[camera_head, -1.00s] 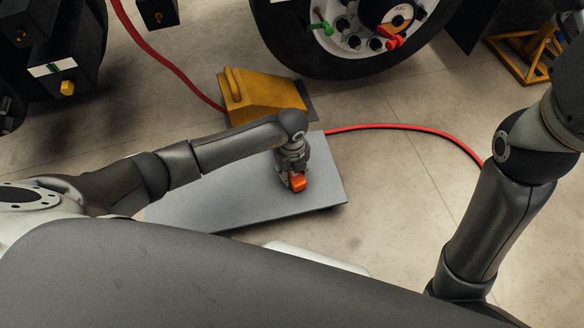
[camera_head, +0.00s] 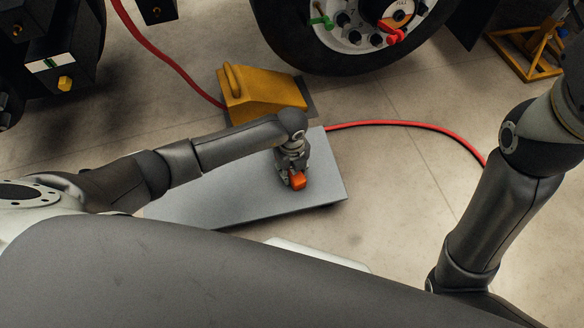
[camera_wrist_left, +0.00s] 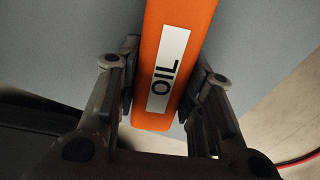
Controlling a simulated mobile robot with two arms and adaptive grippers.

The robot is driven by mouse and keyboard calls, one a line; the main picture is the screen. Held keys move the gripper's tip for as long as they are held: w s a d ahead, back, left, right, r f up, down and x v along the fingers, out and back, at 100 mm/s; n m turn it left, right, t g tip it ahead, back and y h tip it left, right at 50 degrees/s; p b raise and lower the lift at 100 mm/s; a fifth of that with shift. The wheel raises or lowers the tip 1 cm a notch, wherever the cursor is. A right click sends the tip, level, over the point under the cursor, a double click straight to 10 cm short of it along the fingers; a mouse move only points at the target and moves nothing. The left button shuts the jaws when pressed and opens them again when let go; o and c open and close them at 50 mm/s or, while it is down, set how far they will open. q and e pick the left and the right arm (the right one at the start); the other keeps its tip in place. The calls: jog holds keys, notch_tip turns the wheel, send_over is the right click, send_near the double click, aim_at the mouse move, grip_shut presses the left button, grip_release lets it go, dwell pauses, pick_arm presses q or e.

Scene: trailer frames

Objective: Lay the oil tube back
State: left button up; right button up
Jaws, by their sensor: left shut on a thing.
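The oil tube (camera_head: 298,180) is orange. In the left wrist view the tube (camera_wrist_left: 199,12) carries a white label reading OIL and stands between the two fingers. My left gripper (camera_head: 288,178) is shut on the tube, over the grey flat board (camera_head: 225,195). The board also fills the background of the left wrist view (camera_wrist_left: 70,40). I cannot tell whether the tube touches the board. My right arm shows at the right edge, but its gripper is out of view.
A yellow wheel chock (camera_head: 262,95) stands just behind the board, in front of a large tyre (camera_head: 330,60). A red hose (camera_head: 420,128) runs over the floor on the right, another red hose (camera_head: 160,55) on the left. A yellow stand (camera_head: 530,50) is at the back right.

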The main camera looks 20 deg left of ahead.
pick_arm(q)
jog(key=o, duration=1.2)
jog(key=shift+o, duration=0.5)
